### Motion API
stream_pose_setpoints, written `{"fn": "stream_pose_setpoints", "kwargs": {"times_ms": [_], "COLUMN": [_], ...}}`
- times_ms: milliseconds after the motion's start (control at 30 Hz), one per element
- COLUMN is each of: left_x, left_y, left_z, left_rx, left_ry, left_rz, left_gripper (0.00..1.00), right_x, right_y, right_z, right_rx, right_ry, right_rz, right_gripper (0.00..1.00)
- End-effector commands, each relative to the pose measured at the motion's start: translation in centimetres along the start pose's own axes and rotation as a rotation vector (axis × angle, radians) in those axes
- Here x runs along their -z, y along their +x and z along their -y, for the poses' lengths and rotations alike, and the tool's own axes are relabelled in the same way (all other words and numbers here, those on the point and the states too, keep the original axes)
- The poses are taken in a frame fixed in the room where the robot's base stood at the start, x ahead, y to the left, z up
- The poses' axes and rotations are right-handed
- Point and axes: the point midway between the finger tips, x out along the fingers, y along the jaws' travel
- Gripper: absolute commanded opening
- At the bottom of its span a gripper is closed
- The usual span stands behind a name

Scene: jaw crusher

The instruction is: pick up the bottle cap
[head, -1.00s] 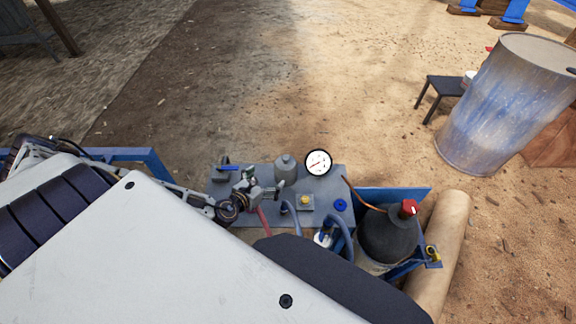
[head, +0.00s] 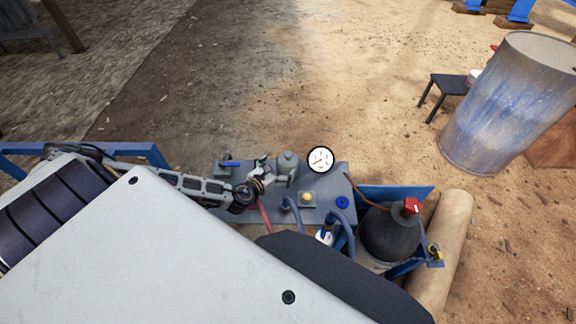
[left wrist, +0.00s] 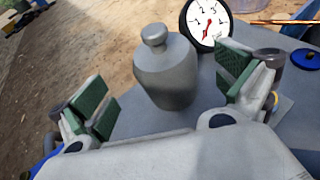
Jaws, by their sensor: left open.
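A grey bottle (head: 288,164) stands upright on the grey table top (head: 322,174). In the left wrist view the bottle (left wrist: 166,76) has a narrow neck with a grey cap-like top (left wrist: 154,36). A flat blue round piece (head: 342,202), perhaps a loose cap, lies on the table to the right; it also shows in the left wrist view (left wrist: 305,59). My left gripper (head: 273,173) is open and empty, close to the bottle. In the left wrist view its green-padded fingers (left wrist: 167,88) are wide apart, with the bottle appearing between them. My right gripper is not in view.
A white-faced gauge (head: 320,159) stands close behind the bottle. A yellow button box (head: 307,199), hoses and a dark tank with a red valve (head: 411,206) are to the right. A blue barrel (head: 508,105) stands on the open ground beyond.

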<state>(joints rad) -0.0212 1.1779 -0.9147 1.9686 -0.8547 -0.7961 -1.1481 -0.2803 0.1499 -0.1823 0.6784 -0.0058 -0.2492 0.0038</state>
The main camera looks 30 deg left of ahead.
Motion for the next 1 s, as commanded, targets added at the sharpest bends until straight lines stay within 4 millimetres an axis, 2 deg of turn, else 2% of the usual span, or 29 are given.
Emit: {"fn": "stream_pose_setpoints", "kwargs": {"times_ms": [200,533,767,1000], "left_x": [0.0,0.0,0.0,-0.1], "left_y": [1.8,2.1,2.4,4.2], "left_z": [0.0,0.0,0.1,0.3], "left_rx": [0.000,0.000,0.000,0.000], "left_ry": [0.000,0.001,0.000,-0.001], "left_rz": [0.001,0.000,0.001,0.002], "left_gripper": [1.00,1.00,1.00,1.00], "right_x": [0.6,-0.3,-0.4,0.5], "right_y": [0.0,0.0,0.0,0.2], "right_z": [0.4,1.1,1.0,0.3], "right_rx": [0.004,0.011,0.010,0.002], "right_ry": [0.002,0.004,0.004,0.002], "right_rz": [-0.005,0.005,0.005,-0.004], "right_gripper": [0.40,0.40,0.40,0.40]}}
